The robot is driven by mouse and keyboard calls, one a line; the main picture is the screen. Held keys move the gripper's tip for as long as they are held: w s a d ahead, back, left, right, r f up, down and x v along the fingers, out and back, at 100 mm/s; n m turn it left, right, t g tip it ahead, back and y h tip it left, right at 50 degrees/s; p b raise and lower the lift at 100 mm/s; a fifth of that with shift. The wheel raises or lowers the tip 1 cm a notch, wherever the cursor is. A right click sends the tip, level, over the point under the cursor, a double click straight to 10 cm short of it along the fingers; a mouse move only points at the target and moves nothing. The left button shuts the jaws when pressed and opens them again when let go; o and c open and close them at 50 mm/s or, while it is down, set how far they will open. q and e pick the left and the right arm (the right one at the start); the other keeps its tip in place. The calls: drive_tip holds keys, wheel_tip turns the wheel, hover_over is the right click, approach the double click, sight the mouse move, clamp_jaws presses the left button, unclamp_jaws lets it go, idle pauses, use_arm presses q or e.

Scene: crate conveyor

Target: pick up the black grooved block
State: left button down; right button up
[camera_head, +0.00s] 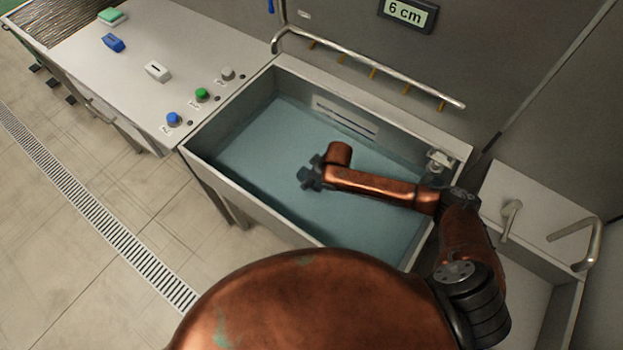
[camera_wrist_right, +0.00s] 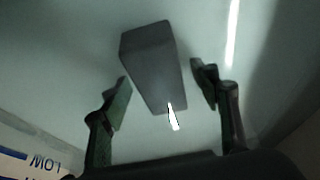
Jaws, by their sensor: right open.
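A dark grey block (camera_wrist_right: 148,60) shows in the right wrist view, above the gap between my right gripper's fingers and partly reaching down into it. A bright white pointed mark lies at its lower end; I cannot tell whether this is its groove or a glint. My right gripper (camera_wrist_right: 163,85) is open, with one finger on each side of the block and gaps visible on both sides. In the head view my right gripper (camera_head: 311,177) is over or in the water-filled basin (camera_head: 240,95), and the block cannot be made out there. My left gripper is out of view.
A wall display (camera_head: 405,13) reads 6 cm above a metal rail (camera_head: 370,66). The counter at left holds a green-and-white block (camera_head: 112,17), a blue block (camera_head: 113,42), a white slotted block (camera_head: 157,71) and several coloured knobs. The basin's walls surround my right gripper.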

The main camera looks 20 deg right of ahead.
drive_tip(key=shift+c, duration=0.7)
clamp_jaws()
